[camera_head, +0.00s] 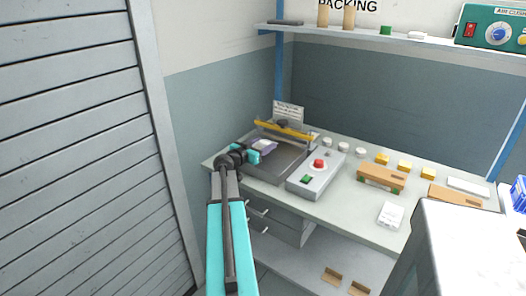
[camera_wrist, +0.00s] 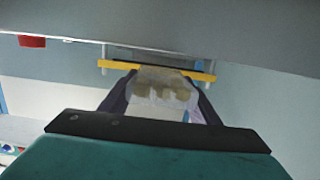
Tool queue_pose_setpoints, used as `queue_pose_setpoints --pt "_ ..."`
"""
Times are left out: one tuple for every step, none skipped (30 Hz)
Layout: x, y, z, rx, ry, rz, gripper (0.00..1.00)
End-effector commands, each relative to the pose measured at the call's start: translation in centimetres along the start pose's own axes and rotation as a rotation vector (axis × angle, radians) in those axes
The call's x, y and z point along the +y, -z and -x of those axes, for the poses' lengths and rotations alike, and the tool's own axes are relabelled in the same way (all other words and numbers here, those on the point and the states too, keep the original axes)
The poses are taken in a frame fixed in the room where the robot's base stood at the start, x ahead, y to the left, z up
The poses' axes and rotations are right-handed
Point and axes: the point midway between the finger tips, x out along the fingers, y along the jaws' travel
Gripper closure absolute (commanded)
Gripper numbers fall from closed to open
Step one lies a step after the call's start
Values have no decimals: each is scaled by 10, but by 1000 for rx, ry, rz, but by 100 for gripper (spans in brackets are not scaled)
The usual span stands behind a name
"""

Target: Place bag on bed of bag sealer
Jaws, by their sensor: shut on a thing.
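The yellow bar also shows in the wrist view (camera_wrist: 198,76). My gripper (camera_head: 255,151) is over the left side of the bed, shut on a small pale bag (camera_head: 265,145). In the wrist view the whitish bag, with tan lumps inside (camera_wrist: 163,93), sits between my two dark fingers (camera_wrist: 160,108) and its far end reaches the yellow bar in the picture. I cannot tell whether the bag touches the bed.
Farther right are white round pots, yellow blocks and a brown box (camera_head: 380,178). A shelf (camera_head: 400,36) runs above. A slatted grey shutter (camera_head: 75,150) stands left.

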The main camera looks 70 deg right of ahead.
Motion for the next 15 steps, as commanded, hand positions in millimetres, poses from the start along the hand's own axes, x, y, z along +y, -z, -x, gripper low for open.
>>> queue_pose_setpoints --pt "0 -6 -1 -1 0 2 72" --pt "0 -10 -2 -1 0 3 72" --pt "0 -14 -2 0 0 3 72" --pt "0 -16 -3 0 0 2 72" --pt "0 -20 -3 0 0 2 72" --pt "0 -23 -4 -1 0 2 72" --pt "0 -25 -4 -1 0 2 72" --pt "0 -27 -4 0 0 2 72" --pt "0 -28 -4 0 0 1 72" --pt "0 -28 -5 0 0 1 72" --pt "0 -28 -5 1 0 1 72" --pt "0 -28 -5 1 0 1 72" --pt "0 -28 -5 1 0 1 72" --pt "0 -28 -5 1 0 1 72" --pt "0 -28 -5 1 0 0 72"
